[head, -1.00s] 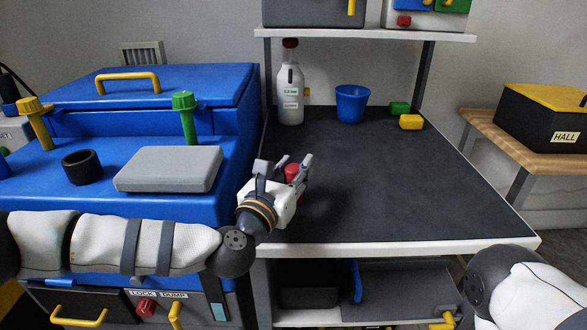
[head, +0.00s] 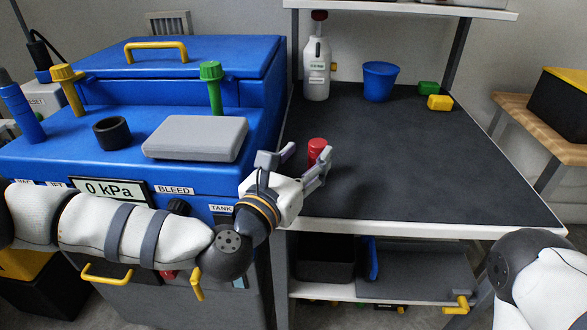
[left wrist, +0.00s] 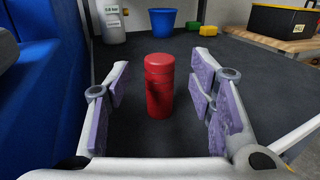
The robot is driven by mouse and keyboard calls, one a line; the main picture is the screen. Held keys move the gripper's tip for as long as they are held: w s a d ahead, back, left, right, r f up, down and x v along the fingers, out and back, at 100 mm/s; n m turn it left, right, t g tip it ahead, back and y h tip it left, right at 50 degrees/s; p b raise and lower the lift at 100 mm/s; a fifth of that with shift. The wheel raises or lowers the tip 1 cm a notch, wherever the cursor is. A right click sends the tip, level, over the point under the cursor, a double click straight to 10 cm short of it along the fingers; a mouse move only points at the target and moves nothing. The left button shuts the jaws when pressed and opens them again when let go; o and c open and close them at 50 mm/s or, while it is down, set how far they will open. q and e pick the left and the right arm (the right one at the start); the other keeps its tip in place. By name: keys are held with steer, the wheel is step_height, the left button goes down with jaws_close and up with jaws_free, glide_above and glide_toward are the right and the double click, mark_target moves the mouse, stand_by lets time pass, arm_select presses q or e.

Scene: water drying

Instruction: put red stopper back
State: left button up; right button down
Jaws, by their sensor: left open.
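The red stopper (head: 318,150) stands upright on the dark top of the bench, near its front left. It also shows in the left wrist view (left wrist: 159,88) as a red cylinder with a groove below its top. My left gripper (head: 308,156) is open and empty, reaching in from the left at the front of the stopper. In the left wrist view the stopper stands between the spread fingers in the picture, with a gap on both sides. I cannot tell how far it is beyond the fingertips. My right gripper is not in view.
A white bottle (head: 316,72) with a dark red cap, a blue cup (head: 380,80), and green (head: 428,88) and yellow (head: 440,103) blocks stand at the back. A blue machine (head: 210,155) adjoins the left side. The bench's middle and right are clear.

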arm_select(q)
steer(key=v, duration=0.6)
steer(key=s+d+f+m+g+h+p, duration=0.2)
steer(key=s+d+f+m+g, duration=0.4)
steer(key=s+f+m, duration=0.4)
steer(key=s+a+f+m+g+y+p, duration=0.1)
steer(key=s+f+m+g, duration=0.7)
steer(key=s, duration=0.7)
steer(key=s+a+f+m+g+y+p, duration=0.1)
steer(key=s+a+m+y, duration=0.3)
steer(key=s+a, duration=0.5)
steer(key=s+a+f+m+g+y+p, duration=0.2)
steer(key=s+a+f+m+g+y, duration=0.1)
steer(key=s+a+m, duration=0.6)
steer(key=a+g, duration=0.1)
steer(key=a, duration=0.3)
steer(key=shift+s+a+f+y, duration=0.3)
steer(key=shift+a+f+y, duration=0.05)
steer(key=shift+y, duration=0.05)
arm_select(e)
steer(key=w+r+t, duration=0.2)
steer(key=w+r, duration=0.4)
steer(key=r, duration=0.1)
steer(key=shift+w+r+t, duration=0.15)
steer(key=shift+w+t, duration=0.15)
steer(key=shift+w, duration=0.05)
